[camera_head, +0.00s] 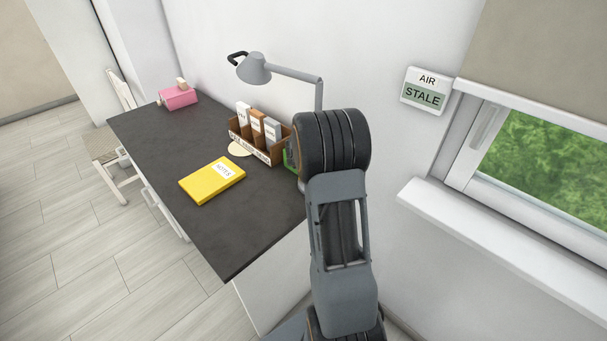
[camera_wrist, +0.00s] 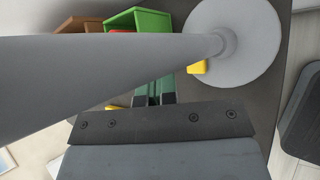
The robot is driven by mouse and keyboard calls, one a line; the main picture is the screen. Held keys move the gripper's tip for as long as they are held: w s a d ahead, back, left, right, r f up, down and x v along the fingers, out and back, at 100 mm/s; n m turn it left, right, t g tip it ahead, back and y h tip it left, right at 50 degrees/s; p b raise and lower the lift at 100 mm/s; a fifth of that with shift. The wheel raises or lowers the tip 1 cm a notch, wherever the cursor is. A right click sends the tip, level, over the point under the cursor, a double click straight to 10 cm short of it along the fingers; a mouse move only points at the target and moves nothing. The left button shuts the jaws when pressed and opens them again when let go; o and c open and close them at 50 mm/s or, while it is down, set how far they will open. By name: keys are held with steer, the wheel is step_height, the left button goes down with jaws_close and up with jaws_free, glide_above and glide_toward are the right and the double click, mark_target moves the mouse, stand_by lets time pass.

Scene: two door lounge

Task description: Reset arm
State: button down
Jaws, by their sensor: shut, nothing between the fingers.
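My gripper (camera_wrist: 155,92) shows in the wrist view as two dark fingers with green on them, close together and empty. A grey lamp pole crosses the wrist view in front of them and hides part of what lies beyond. My arm stands raised in the head view at the right end of the dark desk (camera_head: 155,145), and my gripper cannot be made out there. The grey desk lamp (camera_head: 255,68) stands behind my arm, its lower pole hidden. Its round base (camera_wrist: 255,45) shows in the wrist view, very near my gripper.
A brown organiser (camera_head: 250,143) with several binders and a green box (camera_wrist: 140,20) stand by the lamp. A yellow notebook (camera_head: 212,180) and a pink box (camera_head: 178,97) lie on the desk. A window sill (camera_head: 510,250) and an "AIR STALE" sign (camera_head: 425,92) are to the right.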

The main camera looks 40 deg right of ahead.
stand_by(0.4)
steer(key=s+a+r+m+g+p, duration=0.1)
steer(key=s+a+r+m+p, duration=0.1)
steer(key=s+a+r+m, duration=0.85)
steer(key=s+a+r+m+g+y+p, duration=0.1)
steer(key=s+a+r+m+y, duration=0.1)
steer(key=s+a, duration=0.5)
steer(key=s+a+r+m+g+y+p, duration=0.1)
steer(key=s+a+r+m+y, duration=0.1)
steer(key=s+a+m+y, duration=0.2)
steer(key=s+a+m, duration=0.1)
steer(key=s+a, duration=0.2)
steer(key=a, duration=0.2)
steer(key=shift+a+r+m+y, duration=0.15)
steer(key=shift+a+m+y, duration=0.15)
steer(key=shift+a+m, duration=0.1)
